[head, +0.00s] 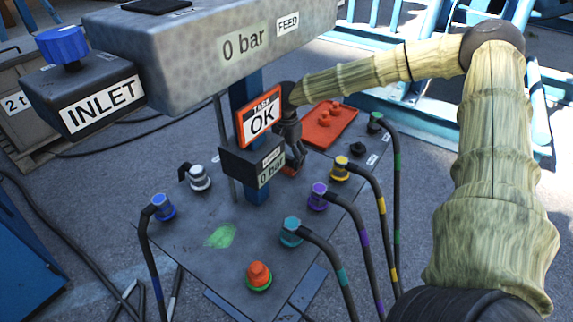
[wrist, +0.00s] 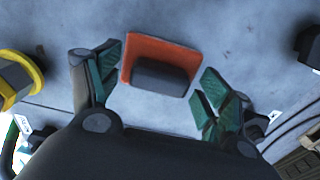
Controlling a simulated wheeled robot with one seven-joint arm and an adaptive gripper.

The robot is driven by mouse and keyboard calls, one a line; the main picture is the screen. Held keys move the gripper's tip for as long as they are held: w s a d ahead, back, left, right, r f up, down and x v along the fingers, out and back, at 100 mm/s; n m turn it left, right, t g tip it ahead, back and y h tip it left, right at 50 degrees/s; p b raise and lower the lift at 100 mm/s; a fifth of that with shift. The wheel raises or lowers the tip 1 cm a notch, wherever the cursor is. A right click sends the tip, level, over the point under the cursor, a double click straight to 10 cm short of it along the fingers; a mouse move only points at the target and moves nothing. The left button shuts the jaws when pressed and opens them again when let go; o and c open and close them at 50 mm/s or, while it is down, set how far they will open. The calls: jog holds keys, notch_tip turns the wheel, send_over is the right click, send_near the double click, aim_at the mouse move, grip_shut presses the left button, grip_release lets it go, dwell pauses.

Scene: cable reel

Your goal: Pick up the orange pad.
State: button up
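The orange pad (wrist: 178,53) is a flat orange piece with a dark grey block on it. In the wrist view it lies between my fingers, over the grey tabletop. My gripper (wrist: 160,88) is open there, with green-padded fingers on either side of the pad and close to its edges. I cannot tell if they touch it. In the head view my gripper (head: 291,150) reaches down behind the small sign and gauge box. A bit of orange (head: 289,170) shows at its fingertips, and the rest is hidden.
The table (head: 190,262) carries several coloured connectors with hoses. An orange plate (head: 335,137) with orange pieces lies just right of my gripper. The "OK" sign (head: 261,118), gauge box (head: 252,165) and blue post stand close on the left. A yellow connector (head: 341,168) is near on the right.

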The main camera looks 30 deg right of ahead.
jog(key=c, duration=1)
jog(key=shift+r, duration=0.85)
jog(key=shift+s+d+f+t+y, duration=0.15)
jog(key=shift+s+d+t+y, duration=0.2)
jog(key=shift+t, duration=0.35)
jog(key=shift+s+t+y, duration=0.35)
jog(key=shift+s+t, duration=0.05)
jog(key=shift+t, duration=0.6)
jog(key=p+v, duration=0.3)
jog(key=v, duration=0.9)
jog(key=s+d+g+p, duration=0.1)
jog(key=s+d, duration=0.1)
jog(key=s, duration=0.4)
jog(key=s+d+g+h+p, duration=0.1)
jog(key=s+d, duration=0.2)
jog(key=s, duration=0.3)
jog(key=s+d+r+g, duration=0.1)
jog(key=s+d, duration=0.1)
jog(key=s, duration=0.4)
jog(key=shift+s+d+p, duration=0.4)
